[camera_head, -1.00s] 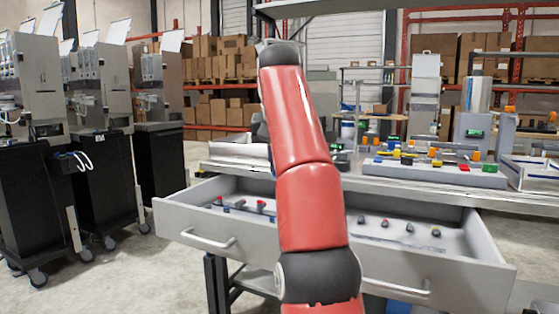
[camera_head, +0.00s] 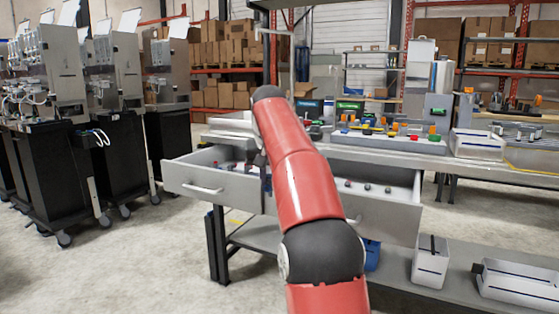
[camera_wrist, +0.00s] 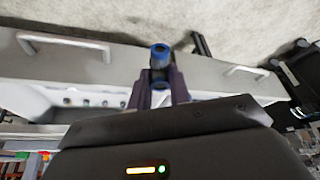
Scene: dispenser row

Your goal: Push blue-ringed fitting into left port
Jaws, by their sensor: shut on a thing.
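My gripper (camera_wrist: 161,82) is shut on the blue-ringed fitting (camera_wrist: 160,52) in the wrist view. The fitting sticks out beyond the fingertips, with a blue ring at its outer end. It appears in front of the open drawer (camera_wrist: 115,65), which lies below in that view. In the head view my red arm hides most of the gripper and I cannot make out the fitting. Several grey dispensers on black carts stand in a row at the left, the nearest one (camera_head: 52,72) large in view. I cannot pick out the left port.
The open drawer (camera_head: 213,186) holds several small fittings and juts from the workbench. Coloured parts lie on the bench top. White bins, one of them standing upright (camera_head: 430,262), are on the lower shelf. Bare floor (camera_head: 150,260) lies between the carts and the bench.

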